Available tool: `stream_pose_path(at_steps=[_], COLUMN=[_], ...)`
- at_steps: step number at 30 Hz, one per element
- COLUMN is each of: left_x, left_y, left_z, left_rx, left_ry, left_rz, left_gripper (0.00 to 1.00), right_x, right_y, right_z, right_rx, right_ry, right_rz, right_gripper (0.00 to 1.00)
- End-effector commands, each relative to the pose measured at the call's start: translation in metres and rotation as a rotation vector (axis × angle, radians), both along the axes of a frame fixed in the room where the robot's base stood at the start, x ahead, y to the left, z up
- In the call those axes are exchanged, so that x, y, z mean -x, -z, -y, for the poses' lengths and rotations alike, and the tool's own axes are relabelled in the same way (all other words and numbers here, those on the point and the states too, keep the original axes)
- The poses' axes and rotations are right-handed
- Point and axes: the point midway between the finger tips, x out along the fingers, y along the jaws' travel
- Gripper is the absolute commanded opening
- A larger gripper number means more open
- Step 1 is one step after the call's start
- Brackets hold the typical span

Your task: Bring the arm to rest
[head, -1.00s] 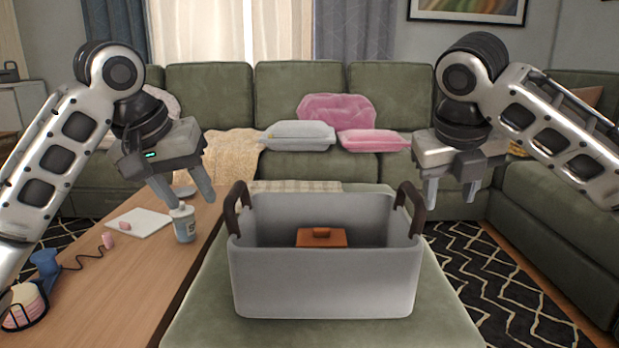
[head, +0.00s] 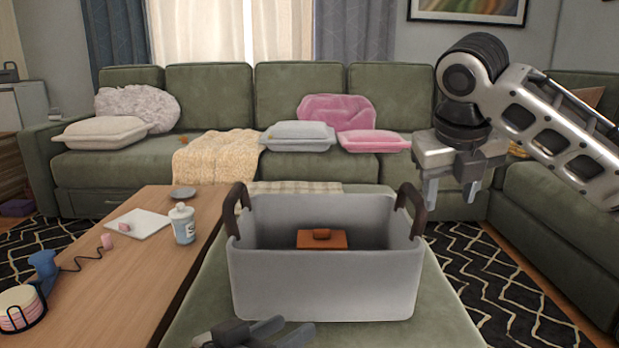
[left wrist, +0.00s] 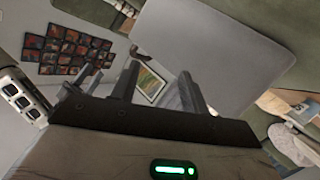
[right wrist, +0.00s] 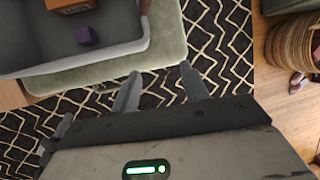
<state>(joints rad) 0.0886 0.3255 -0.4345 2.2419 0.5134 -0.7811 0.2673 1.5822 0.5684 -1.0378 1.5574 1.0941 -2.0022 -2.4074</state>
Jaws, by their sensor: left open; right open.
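My left gripper (head: 295,328) is low at the bottom edge of the head view, in front of the grey bin, with its fingers apart and nothing between them. Most of the left arm is out of that view. Its fingers also show open in the left wrist view (left wrist: 160,72). My right gripper (head: 451,198) hangs open and empty, fingers down, to the right of the bin and above the patterned rug. Its parted fingers also show in the right wrist view (right wrist: 160,78).
The grey bin (head: 325,284) with dark handles stands on the green ottoman (head: 200,310). It holds an orange box (head: 335,242) and a purple block (right wrist: 87,36). A wooden table (head: 150,262) at left carries a white bottle (head: 182,226). A green sofa (head: 212,95) lies behind.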

Motion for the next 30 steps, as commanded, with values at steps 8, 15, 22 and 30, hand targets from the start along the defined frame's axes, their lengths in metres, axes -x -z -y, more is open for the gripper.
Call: stream_pose_path(at_steps=[8, 15, 22, 30], left_x=[0.057, 0.09, 0.087, 0.087], left_y=[-0.025, -0.051, -0.05, -0.05], left_z=[-0.016, -0.037, -0.036, -0.035], left_rx=[0.109, 0.144, 0.142, 0.143], left_ry=[-0.099, -0.195, -0.188, -0.187], left_rz=[0.229, 0.375, 0.371, 0.37], left_gripper=[0.45, 0.45, 0.45, 0.45], right_x=[0.0, -0.001, -0.007, 0.014], right_y=[0.0, 0.005, 0.07, 0.147], right_z=[0.0, -0.003, -0.054, -0.133], right_rx=[0.0, -0.008, -0.24, -0.702], right_ry=[0.0, 0.002, 0.098, 0.314], right_rz=[0.0, 0.0, 0.074, 0.093], right_gripper=[0.45, 0.45, 0.45, 0.45])
